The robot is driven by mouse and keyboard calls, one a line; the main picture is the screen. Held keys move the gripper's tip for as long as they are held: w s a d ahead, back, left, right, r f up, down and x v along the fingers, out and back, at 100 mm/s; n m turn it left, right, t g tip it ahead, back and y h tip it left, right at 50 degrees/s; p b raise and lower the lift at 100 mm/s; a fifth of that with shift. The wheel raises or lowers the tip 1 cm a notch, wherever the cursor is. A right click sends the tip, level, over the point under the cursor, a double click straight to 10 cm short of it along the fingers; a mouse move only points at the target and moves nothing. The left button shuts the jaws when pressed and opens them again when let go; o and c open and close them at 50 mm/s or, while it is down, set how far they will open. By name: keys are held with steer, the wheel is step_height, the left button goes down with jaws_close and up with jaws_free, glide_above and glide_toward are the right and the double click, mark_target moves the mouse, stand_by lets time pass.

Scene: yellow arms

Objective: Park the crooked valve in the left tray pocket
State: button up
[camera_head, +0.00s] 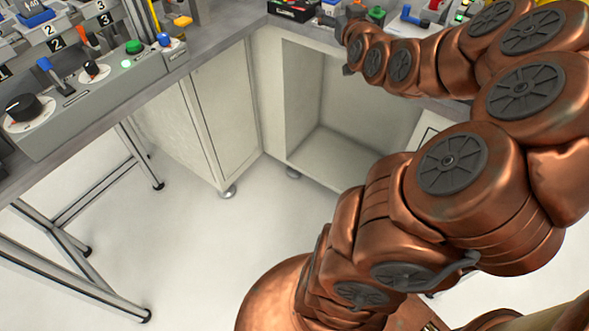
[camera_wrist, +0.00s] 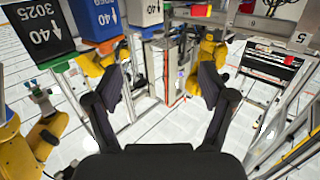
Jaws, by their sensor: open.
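My gripper (camera_wrist: 160,88) is open in the wrist view, its two black fingers spread wide with nothing between them. In the head view my copper arm reaches to the bench at the top, and I cannot make out the fingers there. I cannot pick out the crooked valve for certain in either view. A small green and orange fitting (camera_head: 375,14) stands on the bench at the top, too small to identify. A black tray-like box (camera_head: 294,10) with coloured items lies left of my arm's end; its pockets cannot be made out.
A control panel (camera_head: 95,92) with knobs and levers fills the left bench. An open white cabinet (camera_head: 345,150) stands under the back bench. In the wrist view, yellow arms (camera_wrist: 28,150) stand at the sides, and black (camera_wrist: 36,28) and blue (camera_wrist: 96,18) bins sit upper left.

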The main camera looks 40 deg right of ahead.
steer(key=w+a+f+n+g+y, duration=0.2)
steer(key=a+f+g+y, duration=0.15)
steer(key=a+f, duration=0.55)
steer(key=s+a+f+n+g+y, duration=0.1)
steer(key=s+a+f+g+y, duration=0.15)
steer(key=a, duration=0.55)
steer(key=s+a+f+n+g+y, duration=0.1)
steer(key=s+a+f+g, duration=0.25)
steer(key=a, duration=0.35)
steer(key=s+a+g, duration=0.4)
steer(key=s+a, duration=0.2)
steer(key=s, duration=0.6)
steer(key=s+a+n+g, duration=0.1)
steer(key=s+a+g, duration=0.4)
steer(key=s, duration=0.8)
steer(key=shift+a+f+y, duration=0.3)
steer(key=shift+a+f, duration=0.05)
steer(key=shift+a, duration=0.5)
steer(key=shift+w, duration=0.1)
